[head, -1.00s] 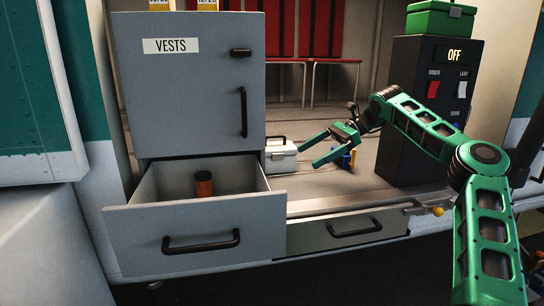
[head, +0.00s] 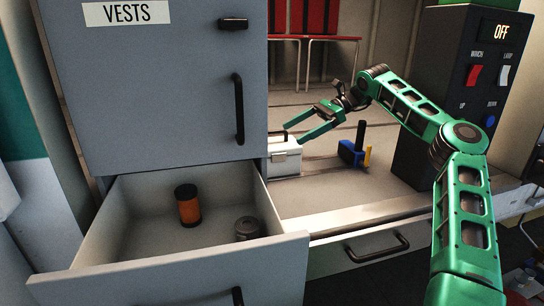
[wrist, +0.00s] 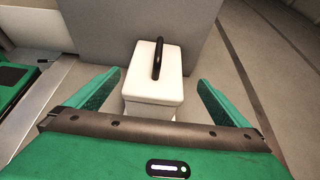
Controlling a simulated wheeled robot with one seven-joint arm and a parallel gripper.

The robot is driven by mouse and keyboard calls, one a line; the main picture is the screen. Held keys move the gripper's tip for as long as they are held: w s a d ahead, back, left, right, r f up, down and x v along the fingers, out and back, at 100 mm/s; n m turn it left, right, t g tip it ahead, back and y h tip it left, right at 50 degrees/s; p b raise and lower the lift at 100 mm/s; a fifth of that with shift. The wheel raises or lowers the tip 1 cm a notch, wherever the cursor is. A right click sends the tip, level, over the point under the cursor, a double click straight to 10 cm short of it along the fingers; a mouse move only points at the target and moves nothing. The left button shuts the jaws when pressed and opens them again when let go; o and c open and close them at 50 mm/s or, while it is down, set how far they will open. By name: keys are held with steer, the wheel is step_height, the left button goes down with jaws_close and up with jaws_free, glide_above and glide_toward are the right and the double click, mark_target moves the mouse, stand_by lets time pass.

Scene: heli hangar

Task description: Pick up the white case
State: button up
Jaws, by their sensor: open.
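The white case (head: 284,158) stands upright on the floor beside the grey cabinet, its left part hidden behind the cabinet in the head view. In the wrist view the white case (wrist: 153,80) has a dark handle on top and lies ahead, between the lines of my two fingers. My gripper (head: 298,131) is open and empty, above and close to the case in the head view. In the wrist view my gripper (wrist: 151,90) has its green fingers spread wide on either side of the case. I cannot tell whether either finger touches it.
The grey cabinet (head: 180,90) is close on the left. Its open drawer (head: 140,220) holds an orange and black cylinder (head: 188,206) and a grey round object (head: 247,228). A blue, black and yellow object (head: 354,152) stands right of the case. A dark switch box (head: 440,80) is further right.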

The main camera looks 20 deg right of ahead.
mark_target(280, 141)
steer(key=x, duration=0.4)
steer(key=shift+a+f, duration=0.1)
steer(key=shift+f, duration=0.05)
steer(key=shift+s+f+x, duration=0.15)
steer(key=shift+x, duration=1.25)
steer(key=shift+s+f+x, duration=0.15)
steer(key=shift+x, duration=1.25)
steer(key=c, duration=1.2)
steer(key=shift+r, duration=0.1)
steer(key=shift+c, duration=1)
steer(key=shift+d, duration=0.25)
